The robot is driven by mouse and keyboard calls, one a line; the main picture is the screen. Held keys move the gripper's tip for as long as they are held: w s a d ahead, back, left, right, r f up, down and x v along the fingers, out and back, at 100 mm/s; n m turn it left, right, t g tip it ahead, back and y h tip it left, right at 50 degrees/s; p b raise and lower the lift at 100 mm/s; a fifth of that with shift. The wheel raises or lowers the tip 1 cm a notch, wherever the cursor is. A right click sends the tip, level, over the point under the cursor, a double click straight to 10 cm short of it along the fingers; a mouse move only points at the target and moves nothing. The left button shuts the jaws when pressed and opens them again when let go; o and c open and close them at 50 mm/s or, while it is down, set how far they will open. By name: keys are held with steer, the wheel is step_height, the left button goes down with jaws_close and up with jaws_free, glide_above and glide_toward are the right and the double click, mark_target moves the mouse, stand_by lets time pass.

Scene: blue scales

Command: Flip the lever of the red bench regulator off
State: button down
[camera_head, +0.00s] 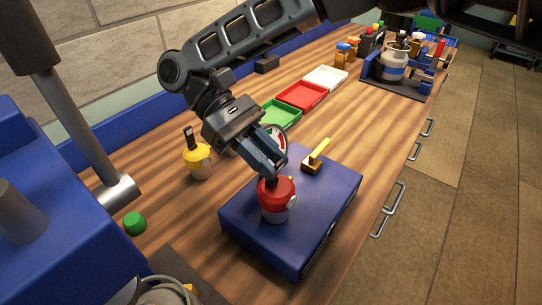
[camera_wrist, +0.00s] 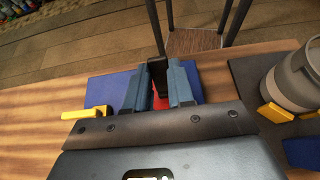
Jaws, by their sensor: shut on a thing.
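The red bench regulator (camera_head: 277,199) stands on a blue block (camera_head: 326,207) at the front of the wooden bench. My gripper (camera_head: 271,172) reaches down onto its top from above. In the wrist view, the fingers of my gripper (camera_wrist: 160,88) close around a black lever (camera_wrist: 157,70), with a strip of the red regulator (camera_wrist: 160,103) showing below. In the head view the fingers hide most of the lever, so its exact tilt cannot be told.
A yellow regulator (camera_head: 198,159) with a black lever is to the left on the bench. Green, red (camera_head: 302,95) and white trays lie behind. A gauge (camera_head: 278,138) sits close behind the fingers.

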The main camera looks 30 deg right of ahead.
steer(key=shift+w+a+f+g+h, duration=0.15)
steer(key=shift+w+g+h, duration=0.2)
steer(key=shift+g, duration=0.55)
steer(key=c, duration=1)
jaws_free()
steer(key=shift+o, duration=0.2)
steer(key=shift+w+r, duration=0.1)
steer(key=shift+r, duration=0.3)
steer(key=r, duration=0.2)
steer(key=d+r, duration=0.1)
steer(key=shift+s+r, duration=0.25)
steer(key=shift+r, duration=0.1)
steer(key=s+d+r, duration=0.5)
steer(key=d+r, duration=0.1)
steer(key=d, duration=0.3)
steer(key=shift+s+r+b, duration=0.2)
steer(key=shift+b, duration=0.25)
